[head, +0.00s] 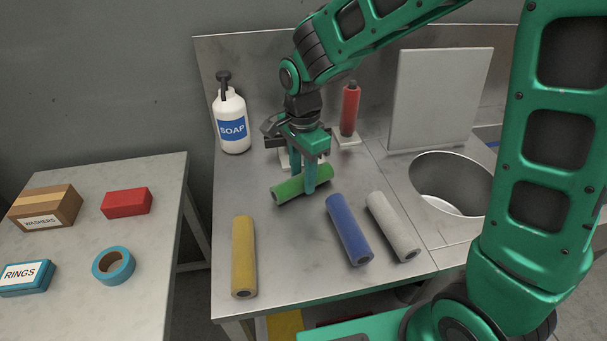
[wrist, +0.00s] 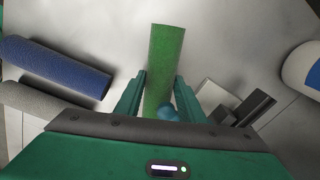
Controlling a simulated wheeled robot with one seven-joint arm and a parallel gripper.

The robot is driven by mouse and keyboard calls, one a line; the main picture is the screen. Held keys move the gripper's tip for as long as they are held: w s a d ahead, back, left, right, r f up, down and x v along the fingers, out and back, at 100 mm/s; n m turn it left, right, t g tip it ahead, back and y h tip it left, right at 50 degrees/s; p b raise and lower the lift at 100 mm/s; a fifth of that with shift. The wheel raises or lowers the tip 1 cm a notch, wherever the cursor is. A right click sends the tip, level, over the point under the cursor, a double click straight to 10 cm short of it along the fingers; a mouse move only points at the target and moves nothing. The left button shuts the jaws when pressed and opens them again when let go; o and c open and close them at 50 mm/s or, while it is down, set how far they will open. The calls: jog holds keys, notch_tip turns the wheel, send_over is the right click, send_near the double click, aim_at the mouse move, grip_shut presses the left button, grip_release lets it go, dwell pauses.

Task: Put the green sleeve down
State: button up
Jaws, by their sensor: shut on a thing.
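The green sleeve (head: 289,190) is a foam-like tube, held crosswise in my gripper (head: 303,184) over the back middle of the metal counter. In the wrist view the green sleeve (wrist: 166,58) runs lengthwise between the two fingers of my gripper (wrist: 161,88). The fingers are shut on it. It looks close to the counter surface, but I cannot tell whether it touches. The part of the sleeve behind the near finger is hidden.
A yellow sleeve (head: 243,255), a blue sleeve (head: 348,229) and a grey sleeve (head: 393,226) lie on the counter (head: 290,285). A soap bottle (head: 231,122) and red bottle (head: 349,111) stand behind. A sink (head: 447,185) is right. Bare counter lies between yellow and blue.

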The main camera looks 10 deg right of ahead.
aim_at(303, 176)
jog(key=shift+f, duration=0.1)
jog(key=o, duration=1)
jog(key=shift+o, duration=0.2)
notch_tip(303, 176, up, 12)
jog(key=s+d+n, duration=0.2)
jog(key=s+d, duration=0.2)
jog(key=d, duration=0.6)
jog(key=s+d+n, duration=0.1)
jog(key=s+d, duration=0.3)
jog(key=d, duration=0.6)
jog(key=s+d+f+n, duration=0.2)
jog(key=s+d, duration=0.3)
jog(key=s, duration=0.2)
jog(key=s+d+f+n, duration=0.2)
jog(key=s+d, duration=0.2)
jog(key=s, duration=0.4)
jog(key=shift+s+d, duration=0.25)
jog(key=shift+d, duration=0.1)
